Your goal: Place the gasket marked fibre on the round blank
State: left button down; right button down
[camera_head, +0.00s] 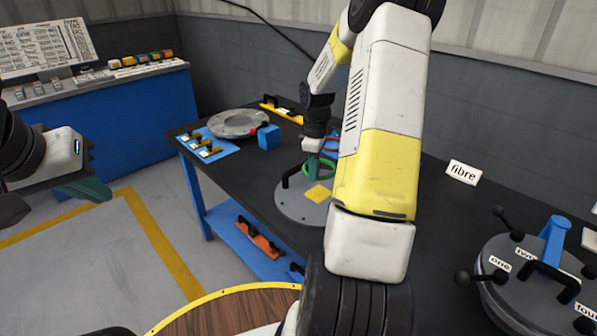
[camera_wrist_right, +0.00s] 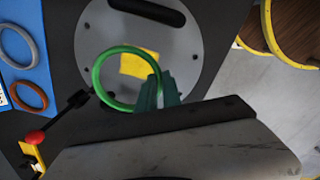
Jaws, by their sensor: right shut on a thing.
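The round blank (camera_head: 292,206) is a grey flanged disc on the dark table, with a yellow square on top and a dark handle at its edge. It also shows in the right wrist view (camera_wrist_right: 195,45). My right gripper (camera_head: 314,157) is shut on a green ring gasket (camera_wrist_right: 95,76), gripping one side of its rim. The ring overlaps the yellow square in the wrist view; I cannot tell whether it touches the blank. No mark is readable on it. A white card reading "fibre" (camera_head: 463,172) lies right of my arm. My left gripper (camera_head: 88,190) is at far left; its jaw gap is unclear.
A grey ring (camera_wrist_right: 20,42) and an orange ring (camera_wrist_right: 28,95) lie on a blue mat beside the blank. Another grey flange (camera_head: 237,122) and a blue block (camera_head: 269,137) stand behind. A clamped, labelled round shell (camera_head: 510,305) is at front right.

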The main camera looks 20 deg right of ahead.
aim_at(313, 203)
notch_tip(313, 203, down, 9)
jog(key=shift+f, duration=0.15)
jog(key=shift+f, duration=0.1)
dwell(0.3)
jog(key=c, duration=1.5)
grip_release()
notch_tip(313, 203, up, 12)
jog(key=shift+r, duration=0.1)
jog(key=s+a+r+m+t, duration=0.2)
jog(key=s+a+r+m, duration=0.15)
jog(key=a+r, duration=0.45)
jog(key=s+a+r+m+t, duration=0.1)
jog(key=s+a+r+m, duration=0.1)
jog(key=s, duration=0.4)
jog(key=s+a+r+m+t+y, duration=0.1)
jog(key=s+a+r+m, duration=0.1)
jog(key=s+a+r, duration=0.2)
jog(key=s+a+r+m+t+y, duration=0.1)
jog(key=s+a+r+m+t, duration=0.1)
jog(key=s+a+r, duration=0.2)
jog(key=shift+s+r, duration=0.4)
jog(key=shift+s, duration=0.4)
jog(key=shift+s+r, duration=0.4)
jog(key=shift+s, duration=0.35)
jog(key=shift+s+r, duration=0.4)
jog(key=shift+s, duration=0.4)
